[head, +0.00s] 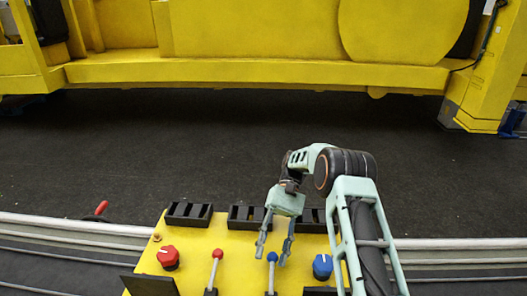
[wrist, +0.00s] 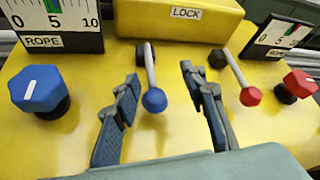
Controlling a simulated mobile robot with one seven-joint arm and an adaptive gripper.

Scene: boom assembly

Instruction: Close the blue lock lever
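The blue lock lever has a round blue knob (head: 272,256) on a grey rod, on the yellow control panel (head: 195,255). In the wrist view the blue knob (wrist: 154,100) lies between my fingers, with its rod running up toward the box labelled LOCK (wrist: 186,13). My gripper (head: 274,250) is open over the lever, one finger on each side. In the wrist view both fingers of my gripper (wrist: 160,76) show gaps to the knob. I cannot tell the height of the fingertips relative to the knob.
A red-knobbed lever (wrist: 250,96) stands right of my fingers in the wrist view. A blue dial (wrist: 38,90) and a red dial (wrist: 298,84) flank the levers. A ROPE gauge (wrist: 55,20) stands at upper left. A large yellow machine (head: 250,70) stands beyond the dark floor.

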